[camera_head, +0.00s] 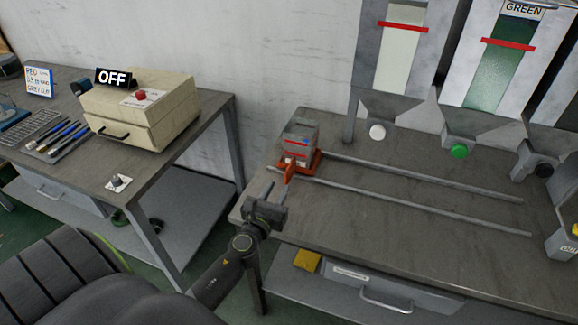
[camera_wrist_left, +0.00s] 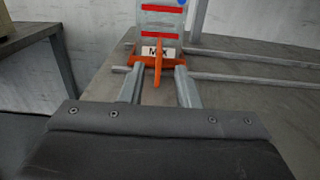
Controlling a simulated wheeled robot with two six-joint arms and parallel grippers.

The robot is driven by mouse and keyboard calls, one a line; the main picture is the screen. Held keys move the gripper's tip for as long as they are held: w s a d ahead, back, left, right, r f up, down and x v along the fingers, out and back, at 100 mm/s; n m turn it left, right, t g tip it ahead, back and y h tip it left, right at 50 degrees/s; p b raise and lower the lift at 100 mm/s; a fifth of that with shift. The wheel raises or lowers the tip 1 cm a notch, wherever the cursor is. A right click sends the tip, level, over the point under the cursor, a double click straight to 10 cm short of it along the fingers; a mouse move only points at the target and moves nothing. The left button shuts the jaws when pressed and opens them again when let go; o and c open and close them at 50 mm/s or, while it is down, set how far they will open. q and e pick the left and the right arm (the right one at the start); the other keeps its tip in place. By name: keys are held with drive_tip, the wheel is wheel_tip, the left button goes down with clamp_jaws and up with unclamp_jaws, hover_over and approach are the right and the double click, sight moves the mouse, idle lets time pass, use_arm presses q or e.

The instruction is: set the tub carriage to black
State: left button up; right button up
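The tub carriage (camera_head: 318,160) has an orange base and sits at the left end of two metal rails (camera_head: 430,181). A clear tub with red bands (camera_head: 299,137) stands on it. Its orange handle (camera_head: 289,173) points toward me. My left gripper (camera_head: 277,188) is just in front of the handle. In the left wrist view the handle (camera_wrist_left: 157,72) shows between the two spread fingers, with gaps on both sides. A hopper with a black knob (camera_head: 543,170) stands at the far right of the rails. My right gripper is not in view.
Hoppers with a white knob (camera_head: 377,132) and a green knob (camera_head: 459,151) hang behind the rails. A drawer (camera_head: 385,290) is under the bench. A second table at left holds a beige box (camera_head: 150,115) with an OFF sign (camera_head: 113,77). The rails look clear right of the carriage.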

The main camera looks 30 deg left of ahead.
sight(289, 167)
use_arm(q)
drive_tip(key=x, duration=1)
drive_tip(key=shift+a+b, duration=0.1)
drive_tip(key=shift+b, duration=0.2)
clamp_jaws()
drive_tip(key=shift+s, duration=0.1)
